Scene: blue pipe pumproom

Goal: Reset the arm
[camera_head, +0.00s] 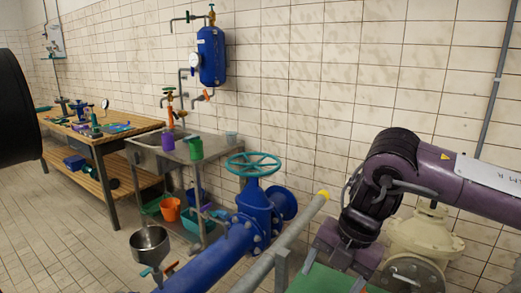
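My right arm (465,182) comes in from the right, with a purple link and a black wrist joint. Its purple-grey end, the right gripper (345,252), points down at the lower right, over or beside a green surface (322,281). A large black rounded part at the left edge may be my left arm; no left gripper shows.
A blue pipe with a valve and teal handwheel (253,164) stands in the middle, beside a yellow-tipped grey pipe (290,236). A cream flanged valve (424,232) is close behind my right arm. A metal sink table (160,158) and wooden workbench (125,132) line the wall. Floor at lower left is clear.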

